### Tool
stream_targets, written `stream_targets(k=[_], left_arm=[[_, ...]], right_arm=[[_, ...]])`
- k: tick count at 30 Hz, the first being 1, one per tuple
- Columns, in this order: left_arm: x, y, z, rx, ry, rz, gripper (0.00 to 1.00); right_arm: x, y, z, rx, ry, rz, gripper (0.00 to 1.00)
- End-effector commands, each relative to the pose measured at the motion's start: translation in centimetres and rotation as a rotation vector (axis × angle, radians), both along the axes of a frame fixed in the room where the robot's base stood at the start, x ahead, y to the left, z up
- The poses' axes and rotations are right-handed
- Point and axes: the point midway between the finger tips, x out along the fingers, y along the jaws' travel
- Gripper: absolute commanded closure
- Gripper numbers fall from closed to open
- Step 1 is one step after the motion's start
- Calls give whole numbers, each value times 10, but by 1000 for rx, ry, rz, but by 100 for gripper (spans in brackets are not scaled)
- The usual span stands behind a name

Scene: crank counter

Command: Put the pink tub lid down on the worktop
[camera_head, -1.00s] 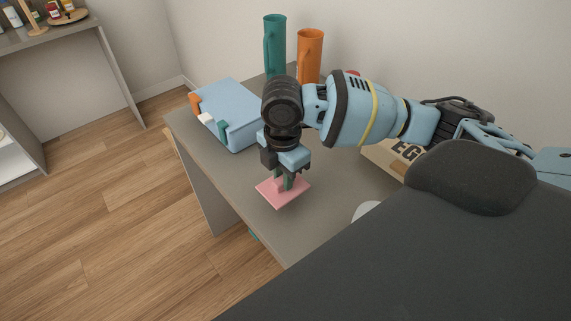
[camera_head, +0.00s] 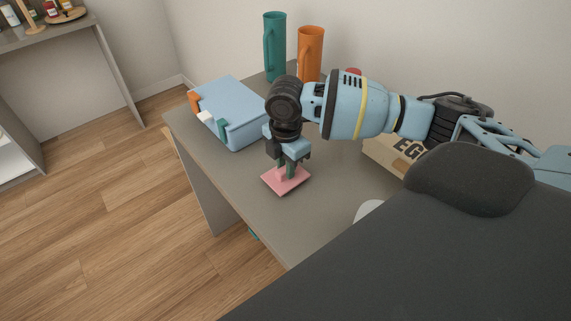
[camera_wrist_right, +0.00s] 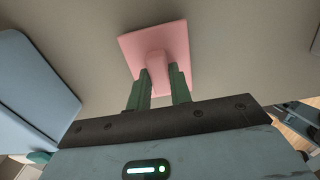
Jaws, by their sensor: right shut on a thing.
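The pink tub lid (camera_head: 285,181) is a flat pink square with a raised handle. In the head view it is at the middle of the worktop (camera_head: 262,208), near its left edge. My right gripper (camera_head: 287,170) points down and is shut on the lid's handle. In the right wrist view the lid (camera_wrist_right: 177,40) is between the green fingers (camera_wrist_right: 160,85). I cannot tell whether the lid touches the worktop or is just above it. My left gripper is not in view.
A blue box (camera_head: 232,112) with orange, white and green clips lies behind the lid. A teal jug (camera_head: 274,48) and an orange jug (camera_head: 310,55) stand at the back. Bare worktop surrounds the lid.

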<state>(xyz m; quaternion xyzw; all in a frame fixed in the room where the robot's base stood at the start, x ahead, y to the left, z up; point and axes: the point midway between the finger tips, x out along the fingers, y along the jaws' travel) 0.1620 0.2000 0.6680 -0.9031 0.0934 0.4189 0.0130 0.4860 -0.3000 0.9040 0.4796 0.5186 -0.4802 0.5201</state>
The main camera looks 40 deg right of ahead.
Motion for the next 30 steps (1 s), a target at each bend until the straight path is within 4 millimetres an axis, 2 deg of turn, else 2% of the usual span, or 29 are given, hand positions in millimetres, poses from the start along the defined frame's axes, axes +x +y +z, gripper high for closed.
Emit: stream_targets(k=[9, 10, 15, 25, 30], left_arm=[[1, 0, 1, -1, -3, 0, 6], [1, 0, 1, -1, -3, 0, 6], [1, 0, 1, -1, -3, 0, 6], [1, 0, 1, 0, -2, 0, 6], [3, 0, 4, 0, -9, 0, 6]], right_arm=[[0, 0, -2, 1, 0, -1, 100], [0, 0, -3, 1, 0, -1, 78], [0, 0, -2, 0, 0, -1, 58], [0, 0, 1, 0, -2, 0, 58], [1, 0, 22, 1, -5, -1, 58]])
